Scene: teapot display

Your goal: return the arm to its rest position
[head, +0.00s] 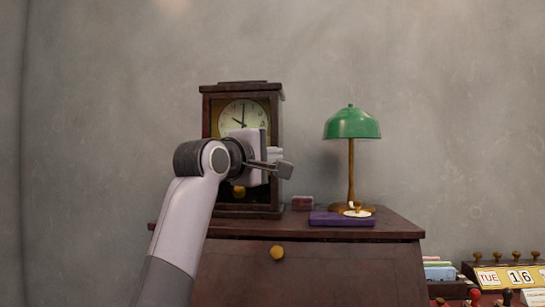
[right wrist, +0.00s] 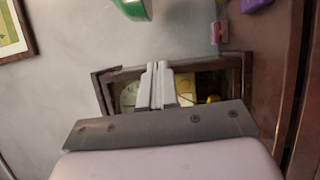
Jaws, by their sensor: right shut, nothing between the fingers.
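My right arm reaches up from the bottom of the head view. Its gripper (head: 284,169) is raised in front of the wooden clock (head: 277,196) and covers part of it. In the right wrist view the two pale fingers (right wrist: 157,85) lie together with nothing between them. The same clock (right wrist: 236,77) shows behind them, turned on its side. I cannot tell the exact gap between gripper and clock. My left gripper is not in view.
A dark wooden cabinet (head: 330,265) bears the clock, a green-shaded lamp (head: 352,123), a purple book-like object (head: 340,219) and a small reddish box (head: 303,203). A calendar display (head: 505,277) stands at the lower right. A framed picture (right wrist: 14,30) hangs on the wall.

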